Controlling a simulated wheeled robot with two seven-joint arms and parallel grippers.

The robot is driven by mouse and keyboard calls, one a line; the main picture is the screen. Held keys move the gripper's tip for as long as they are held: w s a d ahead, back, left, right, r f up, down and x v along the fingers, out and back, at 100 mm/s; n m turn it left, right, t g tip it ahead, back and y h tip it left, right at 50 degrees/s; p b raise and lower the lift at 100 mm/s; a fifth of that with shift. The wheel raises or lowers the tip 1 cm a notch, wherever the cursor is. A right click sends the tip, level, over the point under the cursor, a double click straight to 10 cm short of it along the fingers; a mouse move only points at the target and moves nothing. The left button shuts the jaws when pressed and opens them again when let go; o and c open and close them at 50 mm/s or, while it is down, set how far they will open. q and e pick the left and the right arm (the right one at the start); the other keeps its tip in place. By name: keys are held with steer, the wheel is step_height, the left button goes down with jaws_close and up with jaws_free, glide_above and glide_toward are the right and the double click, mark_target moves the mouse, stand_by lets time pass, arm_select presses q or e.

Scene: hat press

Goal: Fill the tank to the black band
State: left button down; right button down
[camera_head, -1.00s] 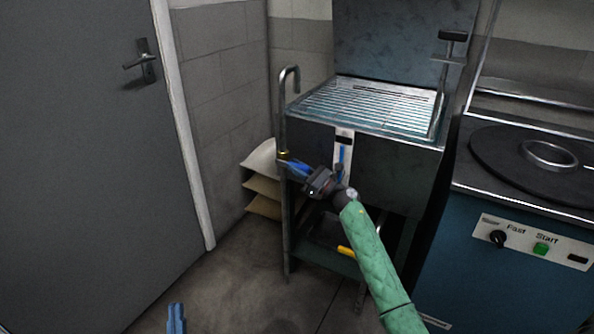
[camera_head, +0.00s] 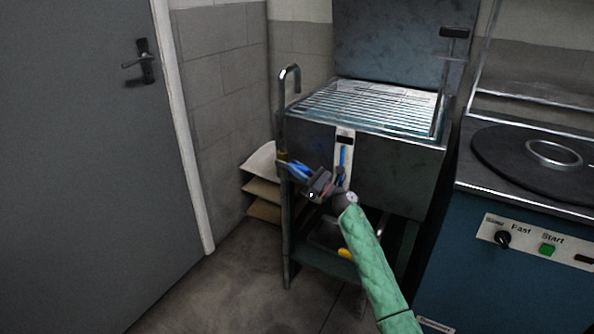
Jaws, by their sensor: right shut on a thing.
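The steel tank (camera_head: 395,160) stands in the middle with a wire grate (camera_head: 365,105) on top and its lid raised behind. On its front is a pale gauge strip (camera_head: 347,134) with a black band (camera_head: 345,141) near the top. A blue column (camera_head: 342,156) shows in the strip, its top a little below the band. A bent steel pipe (camera_head: 283,110) rises at the tank's left corner, with a brass fitting at its foot. My right gripper (camera_head: 306,176) is shut on the blue tap handle (camera_head: 298,170) beside that fitting. The fingers partly hide the handle. My left gripper is out of view.
Stacked pale sacks or boards (camera_head: 262,185) sit left of the tank stand. A blue machine (camera_head: 500,270) with a black knob and green button is at the right. A grey door (camera_head: 80,150) is at the left. The floor in front is clear.

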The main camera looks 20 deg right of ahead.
steer(key=c, duration=1.3)
jaws_free()
steer(key=shift+v, duration=3.95)
